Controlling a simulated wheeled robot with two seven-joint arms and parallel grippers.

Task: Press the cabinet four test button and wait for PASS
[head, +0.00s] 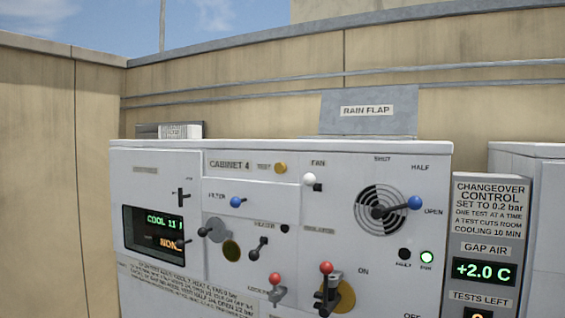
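Cabinet four (250,220), a pale grey box labelled CABINET 4, fills the middle of the head view. Its amber round test button (281,168) sits near the top, right of a small label that seems to read TEST. The cabinet's dark display (154,234) at the left shows green text like "COOL 11" and orange text like "NON", partly cut off. I see no PASS on it. Neither of my grippers is in view, and nothing covers the button.
Protruding controls include a blue filter knob (236,202), white fan knob (310,180), blue-tipped damper lever (415,203) and red-tipped isolator handle (326,268). A green lamp (427,257) is lit. A changeover panel (487,225) at right reads GAP AIR +2.0 C. A rain flap (368,110) stands on top.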

